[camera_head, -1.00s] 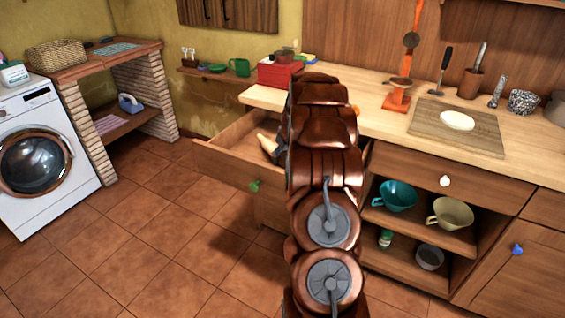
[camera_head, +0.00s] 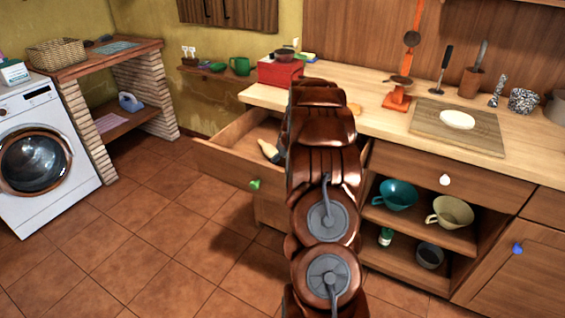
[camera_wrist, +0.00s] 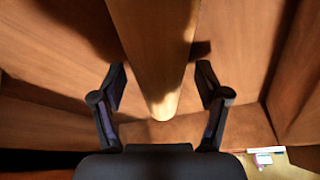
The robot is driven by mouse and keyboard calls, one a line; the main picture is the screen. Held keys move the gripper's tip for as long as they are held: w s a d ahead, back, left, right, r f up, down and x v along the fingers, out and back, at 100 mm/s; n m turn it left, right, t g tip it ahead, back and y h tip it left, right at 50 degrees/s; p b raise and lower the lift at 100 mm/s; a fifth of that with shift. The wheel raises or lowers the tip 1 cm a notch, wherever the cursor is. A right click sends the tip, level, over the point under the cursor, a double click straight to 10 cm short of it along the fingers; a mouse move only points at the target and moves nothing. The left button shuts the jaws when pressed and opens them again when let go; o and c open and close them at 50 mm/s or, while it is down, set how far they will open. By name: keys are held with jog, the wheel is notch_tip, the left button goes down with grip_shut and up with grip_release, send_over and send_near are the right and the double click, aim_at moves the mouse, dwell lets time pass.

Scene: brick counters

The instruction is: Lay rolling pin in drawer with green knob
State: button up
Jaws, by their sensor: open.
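The drawer with the green knob (camera_head: 255,184) is pulled open at the left end of the counter. The light wooden rolling pin (camera_head: 268,151) lies inside it, partly hidden behind my arm. In the wrist view, the rolling pin (camera_wrist: 158,60) runs from the top edge down between my fingers, with a gap on each side. My gripper (camera_wrist: 160,78) is open over the drawer floor and does not clasp the pin. In the head view my arm hides most of the gripper.
The counter (camera_head: 370,122) bears a red box (camera_head: 280,72), an orange scale (camera_head: 397,98) and a cutting board (camera_head: 478,133). The tiled floor (camera_head: 150,235) at left is clear.

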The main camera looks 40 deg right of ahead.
jog(key=v, duration=1.2)
jog(key=shift+r+b, duration=0.15)
jog(key=shift+b, duration=0.25)
jog(key=s+a+r+n+g+y, duration=0.15)
jog(key=s+a, duration=0.25)
jog(key=a, duration=1)
jog(key=s+a+r+g+y, duration=0.1)
jog(key=s+a+r, duration=0.25)
jog(key=a, duration=1.05)
jog(key=s+a+f+g, duration=0.1)
jog(key=s+a+g, duration=0.1)
jog(key=s+a, duration=0.5)
jog(key=s+a+f+g+h, duration=0.1)
jog(key=s+a, duration=0.6)
jog(key=s, duration=1.3)
jog(key=shift+a+f+n+g, duration=0.2)
jog(key=shift+f+n+g, duration=0.25)
jog(key=shift+f+g, duration=0.15)
jog(key=shift+h, duration=0.25)
